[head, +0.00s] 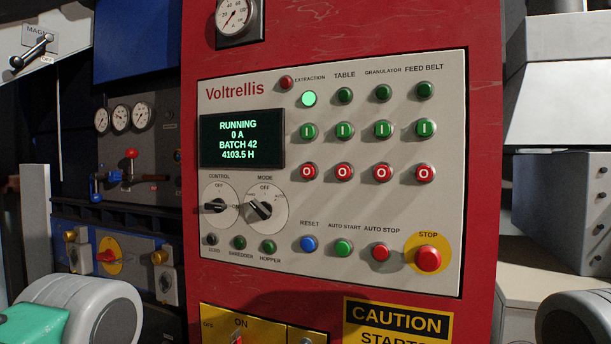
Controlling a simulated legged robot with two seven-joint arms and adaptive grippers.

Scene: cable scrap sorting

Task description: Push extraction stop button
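The extraction stop button (309,171) is the leftmost red button marked O on the pale Voltrellis control panel (330,215). It sits below the green extraction start button (308,131) marked I. The round extraction lamp (309,98) above them is lit bright pale green. The display (242,138) reads RUNNING, 0 A, BATCH 42, 4103.5 H. Neither gripper shows in the head view.
Other red O buttons (340,171) sit close to the right in the same row. A large red STOP button (428,258) on a yellow disc projects at the lower right. Two rotary knobs (262,209) stand out below the display. Space before the panel looks clear.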

